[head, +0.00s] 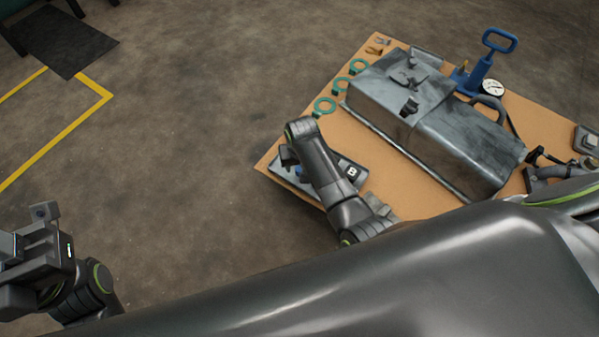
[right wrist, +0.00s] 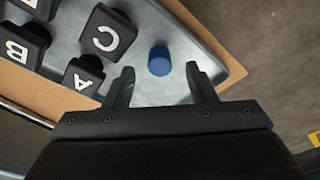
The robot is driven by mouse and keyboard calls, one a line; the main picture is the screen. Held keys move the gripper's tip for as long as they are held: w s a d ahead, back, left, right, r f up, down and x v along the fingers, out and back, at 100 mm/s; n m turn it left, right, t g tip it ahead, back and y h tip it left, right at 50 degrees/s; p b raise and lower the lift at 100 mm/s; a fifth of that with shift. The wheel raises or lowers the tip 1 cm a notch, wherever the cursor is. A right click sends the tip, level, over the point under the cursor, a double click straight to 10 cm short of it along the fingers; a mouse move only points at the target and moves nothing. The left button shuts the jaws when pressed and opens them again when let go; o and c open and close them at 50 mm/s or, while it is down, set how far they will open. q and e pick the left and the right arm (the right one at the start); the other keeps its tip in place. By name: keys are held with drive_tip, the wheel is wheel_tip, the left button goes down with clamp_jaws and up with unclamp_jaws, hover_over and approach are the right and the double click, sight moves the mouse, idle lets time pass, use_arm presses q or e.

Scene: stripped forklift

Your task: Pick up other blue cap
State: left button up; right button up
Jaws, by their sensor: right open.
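A small round blue cap (right wrist: 159,60) lies on a grey tray (right wrist: 180,100) in the right wrist view. My right gripper (right wrist: 160,72) is open, with its two dark fingers apart and the cap between and slightly beyond the tips. I cannot tell the height gap. In the head view my right gripper (head: 288,157) is over the tray at the table's left corner, partly hiding it. A bit of blue (head: 299,171) shows beside it. My left gripper (head: 45,228) is at the far left, away from the table; its jaws are unclear. I see no second cap clearly.
Black lettered blocks, including one marked C (right wrist: 108,32), stand on the tray left of the cap. The brown table (head: 400,190) holds green rings (head: 325,106), a large grey metal housing (head: 430,120) and a blue-handled pump (head: 484,65). Bare floor lies left of the table.

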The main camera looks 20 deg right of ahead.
drive_tip(key=shift+w+f+b, duration=0.15)
drive_tip(key=shift+f+b, duration=0.25)
drive_tip(key=shift+f, duration=0.3)
drive_tip(key=shift+w+f+b, duration=0.1)
drive_tip(key=shift+f+b, duration=0.3)
drive_tip(key=shift+f, duration=0.3)
drive_tip(key=shift+r, duration=0.1)
drive_tip(key=shift+c, duration=0.3)
drive_tip(key=c, duration=1)
